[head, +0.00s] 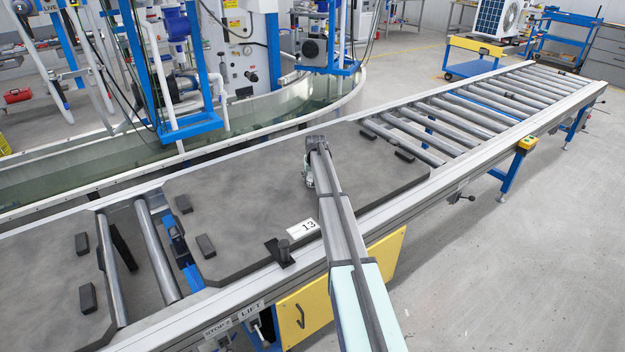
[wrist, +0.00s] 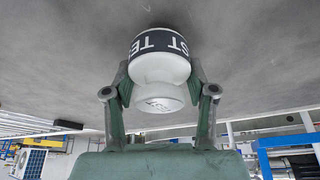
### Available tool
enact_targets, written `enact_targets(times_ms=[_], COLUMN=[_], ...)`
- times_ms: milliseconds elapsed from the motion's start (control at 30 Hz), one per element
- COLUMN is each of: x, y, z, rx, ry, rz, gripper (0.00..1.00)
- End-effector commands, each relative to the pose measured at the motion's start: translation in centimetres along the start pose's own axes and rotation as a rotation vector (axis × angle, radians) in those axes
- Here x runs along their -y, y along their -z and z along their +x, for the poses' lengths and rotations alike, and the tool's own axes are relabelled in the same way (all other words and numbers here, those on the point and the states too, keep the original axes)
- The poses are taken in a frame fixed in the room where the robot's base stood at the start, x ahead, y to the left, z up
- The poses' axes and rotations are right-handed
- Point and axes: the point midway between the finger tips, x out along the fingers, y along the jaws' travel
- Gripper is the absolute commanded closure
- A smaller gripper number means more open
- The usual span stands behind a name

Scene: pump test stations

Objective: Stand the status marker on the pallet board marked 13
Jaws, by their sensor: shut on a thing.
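The status marker (wrist: 159,68) is a white, rounded, knob-like piece with a black band lettered "TEST" in the wrist view. My gripper (wrist: 160,80) is shut on it, one finger on each side. The marker's far end meets the grey board surface in the picture; I cannot tell whether it touches. In the head view my gripper (head: 308,178) is over the middle-right part of the dark grey pallet board (head: 240,180), whose white label (head: 302,228) reads 13. My arm hides the marker there almost wholly.
Small dark blocks (head: 205,245) sit near the board's edges, and a dark post on a bracket (head: 281,250) stands at its front edge. Bare rollers (head: 470,110) run to the right. Another board (head: 50,285) lies at the left. The board's left half is mostly clear.

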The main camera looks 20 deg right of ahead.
Motion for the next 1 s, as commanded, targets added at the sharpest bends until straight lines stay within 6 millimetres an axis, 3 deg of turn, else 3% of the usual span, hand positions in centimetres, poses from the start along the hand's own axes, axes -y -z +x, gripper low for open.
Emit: enact_targets(times_ms=[133, 500, 533, 567, 600, 1000], x=[0.0, 0.0, 0.0, 0.0, 0.0, 0.0], y=[-0.5, -0.6, -0.6, -0.6, -0.6, -0.4], z=[1.2, 1.6, 1.5, 1.5, 1.5, 1.0], rx=[-0.001, -0.001, -0.001, -0.001, -0.001, -0.001], ry=[0.000, 0.000, 0.000, 0.000, 0.000, 0.000], rz=[0.000, 0.000, 0.000, 0.000, 0.000, 0.000], gripper=[0.80, 0.80, 0.33, 0.23, 0.19, 0.19])
